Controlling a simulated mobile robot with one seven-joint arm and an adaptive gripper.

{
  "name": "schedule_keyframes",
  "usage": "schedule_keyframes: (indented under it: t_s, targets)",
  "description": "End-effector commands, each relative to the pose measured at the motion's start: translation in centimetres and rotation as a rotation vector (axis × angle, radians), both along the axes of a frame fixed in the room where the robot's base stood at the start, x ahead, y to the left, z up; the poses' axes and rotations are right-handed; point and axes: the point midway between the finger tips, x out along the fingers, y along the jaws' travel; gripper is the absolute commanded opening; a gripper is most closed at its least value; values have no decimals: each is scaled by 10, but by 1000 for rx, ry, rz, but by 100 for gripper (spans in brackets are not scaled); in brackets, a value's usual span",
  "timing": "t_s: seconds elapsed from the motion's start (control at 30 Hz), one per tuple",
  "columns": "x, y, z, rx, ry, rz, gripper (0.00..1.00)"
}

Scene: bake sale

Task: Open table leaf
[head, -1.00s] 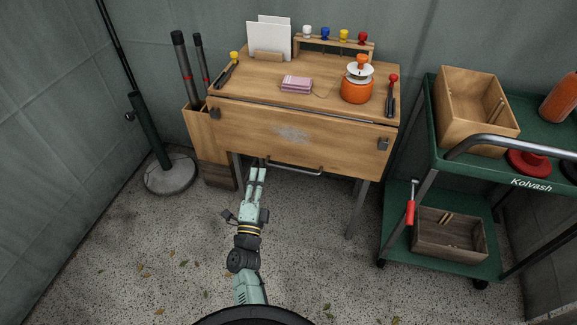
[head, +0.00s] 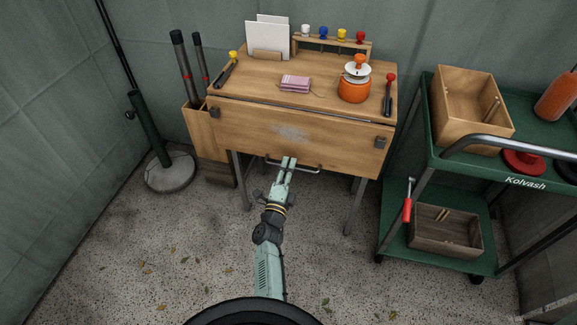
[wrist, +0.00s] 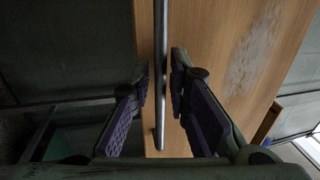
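The wooden table leaf (head: 240,125) hangs down at the front of the table (head: 315,84), with a pale worn patch in its middle. A metal bar handle (head: 310,169) runs along its lower edge. My gripper (head: 289,160) is at the middle of this handle, with its fingertips close to the leaf. In the wrist view, the bar (wrist: 161,45) runs between the two spread fingers, with gaps on both sides. The gripper is open; it is not clamped on the bar. The leaf's wooden face also fills much of the wrist view (wrist: 215,35).
An orange pot (head: 354,88), pink cloth stack (head: 295,83) and white cards (head: 267,38) stand on the tabletop. A green cart (head: 436,150) stands to the right, an umbrella base (head: 170,173) to the left.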

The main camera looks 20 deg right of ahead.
Motion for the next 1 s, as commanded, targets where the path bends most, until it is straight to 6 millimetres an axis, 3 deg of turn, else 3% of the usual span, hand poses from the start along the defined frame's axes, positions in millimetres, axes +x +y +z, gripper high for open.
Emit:
schedule_keyframes:
  t_s: [0.27, 0.53, 1.0]
  targets:
    - [2, -1, 0, -1, 1, 0, 16]
    - [2, -1, 0, -1, 1, 0, 0]
    - [1, -1, 0, -1, 1, 1, 0]
